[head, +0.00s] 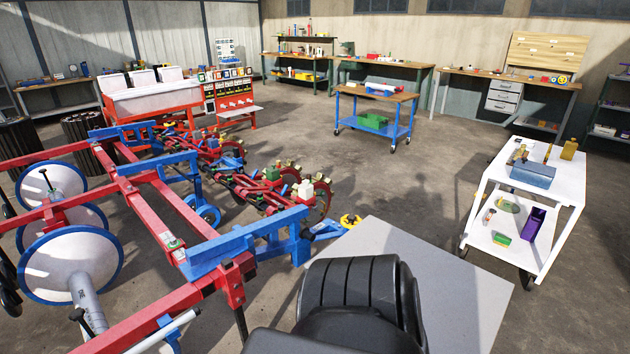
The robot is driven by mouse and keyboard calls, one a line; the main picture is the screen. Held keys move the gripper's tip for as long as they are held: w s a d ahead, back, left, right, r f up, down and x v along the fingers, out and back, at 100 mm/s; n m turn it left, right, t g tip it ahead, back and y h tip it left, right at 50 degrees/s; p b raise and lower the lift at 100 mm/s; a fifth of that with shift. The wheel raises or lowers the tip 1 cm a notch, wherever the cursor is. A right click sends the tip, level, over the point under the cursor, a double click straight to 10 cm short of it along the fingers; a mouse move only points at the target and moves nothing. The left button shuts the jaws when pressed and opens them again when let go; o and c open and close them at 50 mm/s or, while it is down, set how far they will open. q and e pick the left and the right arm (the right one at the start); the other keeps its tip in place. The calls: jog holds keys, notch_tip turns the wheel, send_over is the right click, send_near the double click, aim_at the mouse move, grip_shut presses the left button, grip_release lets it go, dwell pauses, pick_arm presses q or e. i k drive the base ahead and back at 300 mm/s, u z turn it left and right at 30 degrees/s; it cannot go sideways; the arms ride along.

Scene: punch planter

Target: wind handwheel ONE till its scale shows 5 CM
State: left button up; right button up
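The planter's red and blue frame (180,210) fills the left and lower left. Large white discs with blue rims (70,265) sit on its left side. A small yellow wheel-like ring (350,220) is near the frame's right end, beside a blue bracket (325,230). Several red row units (245,190) with small fittings stand behind the front beam. I cannot make out which part is handwheel ONE, and no scale or number is readable. Neither of my grippers shows.
A white cart (560,190) with tools and bins stands at right. A blue trolley (377,118) stands mid-back; workbenches (500,75) line the back wall. A flat grey surface (455,290) lies at bottom centre. The concrete floor (420,180) between planter and white cart is clear.

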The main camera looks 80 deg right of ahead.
aim_at(352, 219)
jog(key=u, duration=0.15)
jog(key=i, duration=1.65)
jog(key=z, duration=3.65)
